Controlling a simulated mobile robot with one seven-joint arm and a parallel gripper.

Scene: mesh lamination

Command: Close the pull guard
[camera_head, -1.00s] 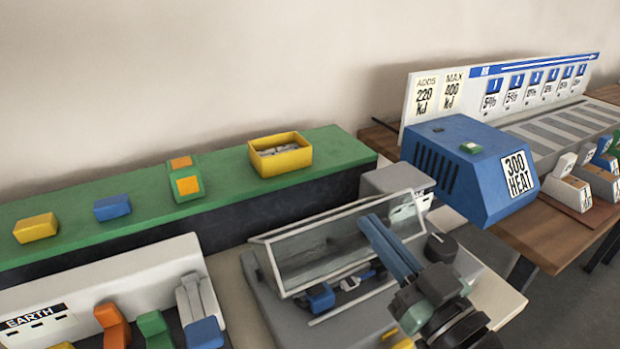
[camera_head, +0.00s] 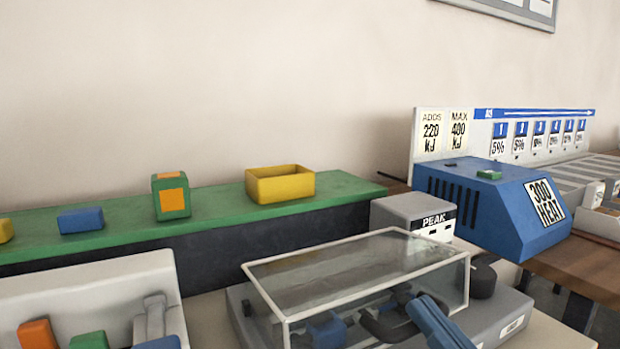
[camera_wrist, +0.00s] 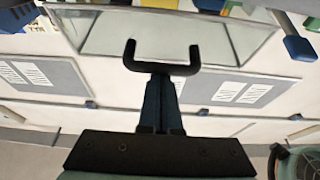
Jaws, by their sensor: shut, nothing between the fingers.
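The pull guard (camera_head: 350,268) is a clear cover with a pale frame. In the head view its pane sits over the grey machine (camera_head: 510,318), with frame sides running down; whether it is fully down cannot be told. My gripper (camera_head: 388,312) has blue fingers and black hooked tips. It is at the guard's front right, with the tips overlapping the clear front; whether they touch it is unclear. In the wrist view the gripper (camera_wrist: 162,50) has its fingers together, empty, with the tips spreading like a fork in front of the guard's pane (camera_wrist: 220,38).
A grey PEAK box (camera_head: 405,212) stands just behind the guard, with a blue 300 HEAT box (camera_head: 490,205) to its right. A black knob (camera_head: 483,280) is beside the guard's right side. A green shelf (camera_head: 220,208) with a yellow bin (camera_head: 280,186) runs behind. A pale lever panel (camera_head: 90,290) is at left.

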